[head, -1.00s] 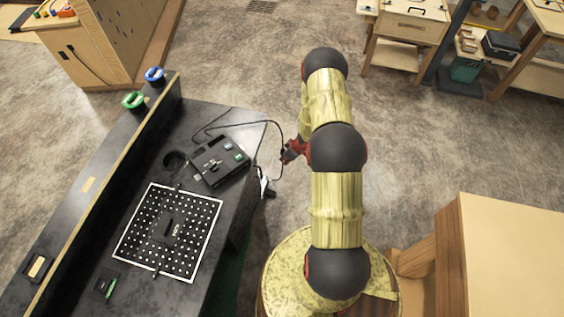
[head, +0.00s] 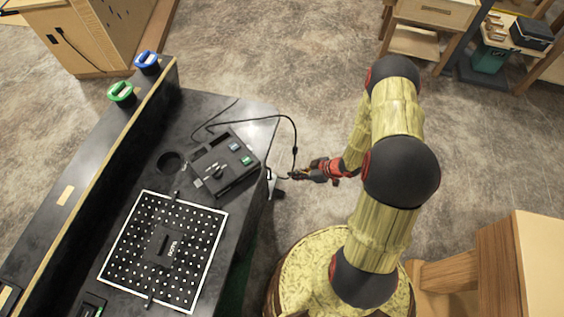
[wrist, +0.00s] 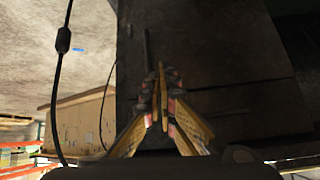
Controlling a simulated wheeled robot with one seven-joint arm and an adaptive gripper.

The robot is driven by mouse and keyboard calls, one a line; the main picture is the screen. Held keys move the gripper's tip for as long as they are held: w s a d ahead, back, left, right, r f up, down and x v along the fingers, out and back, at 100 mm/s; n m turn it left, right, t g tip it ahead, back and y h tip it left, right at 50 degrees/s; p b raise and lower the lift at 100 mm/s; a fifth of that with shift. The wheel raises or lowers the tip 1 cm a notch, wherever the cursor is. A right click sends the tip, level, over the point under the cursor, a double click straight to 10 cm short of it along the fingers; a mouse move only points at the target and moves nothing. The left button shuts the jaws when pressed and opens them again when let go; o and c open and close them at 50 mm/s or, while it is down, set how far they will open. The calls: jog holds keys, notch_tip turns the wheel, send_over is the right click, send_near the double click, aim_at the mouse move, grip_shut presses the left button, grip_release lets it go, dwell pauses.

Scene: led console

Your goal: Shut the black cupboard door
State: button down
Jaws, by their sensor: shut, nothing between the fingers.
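The black console (head: 215,112) stands left of my arm in the head view. Its right side drops away below the top, so the cupboard door's front is mostly hidden there. My gripper (head: 294,175) points left, just off that side, near a small white and black piece (head: 273,184). In the wrist view my gripper (wrist: 161,72) is shut and empty, its fingertips together in front of a dark panel (wrist: 215,55). The panel has thin straight seams and a slim dark upright bar (wrist: 147,45). I cannot tell whether the tips touch it, or how far the door stands open.
A black cable (head: 293,135) loops from the console top past my gripper; a cable also hangs at left in the wrist view (wrist: 57,75). A black device (head: 222,165) and a perforated board (head: 165,250) lie on top. Floor beyond my arm is clear.

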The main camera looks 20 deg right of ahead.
jog(key=shift+n, duration=0.5)
jog(key=w+a+f+b, duration=0.1)
jog(key=w+a+f, duration=0.1)
jog(key=w+a+f+b, duration=0.1)
jog(key=w+a, duration=0.2)
jog(key=w+a+f+b, duration=0.2)
jog(key=a, duration=0.1)
jog(key=shift+w+a+f, duration=0.25)
jog(key=shift+f, duration=0.1)
jog(key=shift+w+a+r, duration=0.1)
jog(key=shift+w+a, duration=0.3)
jog(key=w+a, duration=0.1)
jog(key=w+a+n+y, duration=0.1)
jog(key=shift+w+a+g, duration=0.2)
jog(key=shift+w+g, duration=0.1)
jog(key=shift+w+r, duration=0.1)
